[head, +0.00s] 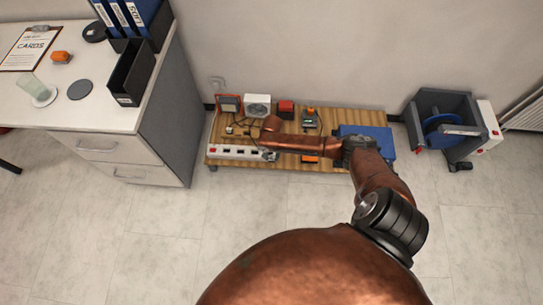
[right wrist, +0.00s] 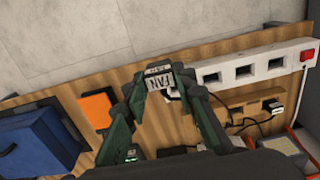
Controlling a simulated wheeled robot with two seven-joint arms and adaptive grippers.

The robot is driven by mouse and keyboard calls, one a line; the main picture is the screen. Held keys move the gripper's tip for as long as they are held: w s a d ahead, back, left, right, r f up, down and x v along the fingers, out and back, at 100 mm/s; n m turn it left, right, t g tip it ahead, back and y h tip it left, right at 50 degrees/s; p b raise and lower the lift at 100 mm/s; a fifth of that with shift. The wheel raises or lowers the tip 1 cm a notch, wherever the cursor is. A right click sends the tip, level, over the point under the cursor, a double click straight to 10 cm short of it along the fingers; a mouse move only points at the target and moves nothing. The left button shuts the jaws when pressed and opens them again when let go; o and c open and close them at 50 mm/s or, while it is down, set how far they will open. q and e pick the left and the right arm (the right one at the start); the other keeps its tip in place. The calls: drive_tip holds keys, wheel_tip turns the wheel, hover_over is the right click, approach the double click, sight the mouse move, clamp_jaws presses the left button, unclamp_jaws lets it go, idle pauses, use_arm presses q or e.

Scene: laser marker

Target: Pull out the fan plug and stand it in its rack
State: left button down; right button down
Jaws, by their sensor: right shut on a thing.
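The fan plug (right wrist: 159,77), with a white label reading FAN, sits between the fingertips of my right gripper (right wrist: 157,82). In the head view my right gripper (head: 270,155) is at the right end of the white power strip (head: 221,154). The strip (right wrist: 225,66) also shows in the right wrist view, with several open sockets to the right of the plug. I cannot tell whether the plug is still seated in the strip. A wooden rack (right wrist: 243,108) with slots lies behind the strip, with a dark plug (right wrist: 272,105) at it. My left gripper is not in view.
A blue box (head: 368,136) and an orange block (right wrist: 97,108) are on the wooden board (head: 332,115). Small devices, including a white fan box (head: 257,105), line its back edge. Dark cables cross near the rack. A desk (head: 150,115) stands left; a cable reel (head: 441,125) stands right.

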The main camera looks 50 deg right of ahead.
drive_tip(key=shift+r+p, duration=0.15)
drive_tip(key=shift+p, duration=0.15)
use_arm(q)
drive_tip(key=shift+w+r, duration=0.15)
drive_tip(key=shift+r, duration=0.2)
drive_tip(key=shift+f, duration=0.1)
